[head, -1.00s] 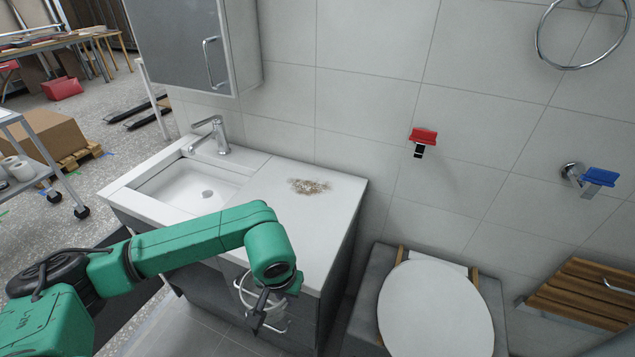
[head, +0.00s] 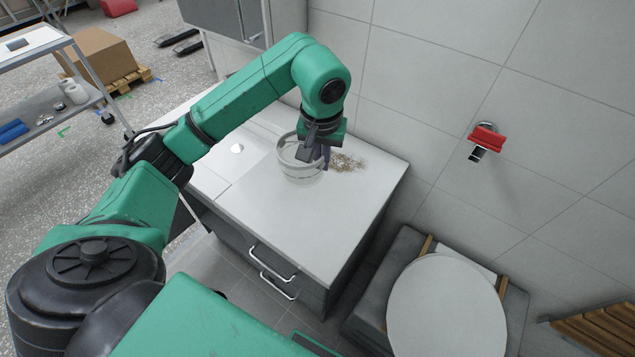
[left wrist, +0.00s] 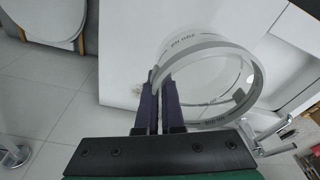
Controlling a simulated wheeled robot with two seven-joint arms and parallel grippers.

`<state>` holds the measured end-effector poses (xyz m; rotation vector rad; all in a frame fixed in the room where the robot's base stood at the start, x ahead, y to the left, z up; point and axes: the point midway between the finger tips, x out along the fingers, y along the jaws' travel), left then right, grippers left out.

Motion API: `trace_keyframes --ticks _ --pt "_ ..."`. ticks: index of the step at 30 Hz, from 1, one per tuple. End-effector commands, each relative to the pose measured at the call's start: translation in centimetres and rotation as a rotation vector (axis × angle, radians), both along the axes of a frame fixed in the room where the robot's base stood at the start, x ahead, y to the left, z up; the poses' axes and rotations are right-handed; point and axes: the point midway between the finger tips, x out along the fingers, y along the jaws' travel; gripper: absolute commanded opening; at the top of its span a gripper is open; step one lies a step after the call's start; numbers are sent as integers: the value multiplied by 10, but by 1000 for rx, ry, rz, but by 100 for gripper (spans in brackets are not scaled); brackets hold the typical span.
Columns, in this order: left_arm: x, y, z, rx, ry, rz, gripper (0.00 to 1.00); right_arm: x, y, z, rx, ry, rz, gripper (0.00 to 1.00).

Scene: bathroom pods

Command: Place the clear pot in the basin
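The clear pot (head: 296,174) is a see-through cylinder with a pale rim, over the white counter beside the basin. I cannot tell whether its base touches the counter. My left gripper (head: 322,154) is at its right side. In the left wrist view my purple fingers (left wrist: 160,100) are closed on the wall of the pot (left wrist: 212,112) at its rim. My right gripper is out of view.
A brown speckled patch (head: 346,162) lies on the counter (head: 300,218) right of the pot. A chrome tap (left wrist: 268,136) shows in the left wrist view. A cabinet (head: 283,22) hangs above. A toilet (head: 445,310) stands at the right. The counter's front part is clear.

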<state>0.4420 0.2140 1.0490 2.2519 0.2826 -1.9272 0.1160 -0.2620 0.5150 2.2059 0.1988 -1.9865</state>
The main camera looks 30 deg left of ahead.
Motion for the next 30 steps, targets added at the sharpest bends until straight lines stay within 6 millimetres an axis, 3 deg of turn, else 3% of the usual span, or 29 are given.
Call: trace_keyframes --ticks 7,16,19,30 --pt "0 0 -71 0 4 2 0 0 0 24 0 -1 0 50" --pt "1 -1 -125 -1 1 2 0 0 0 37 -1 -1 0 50" --pt "2 0 -136 1 -3 2 0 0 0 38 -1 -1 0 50" --pt "2 0 -142 2 -3 1 0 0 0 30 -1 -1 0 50"
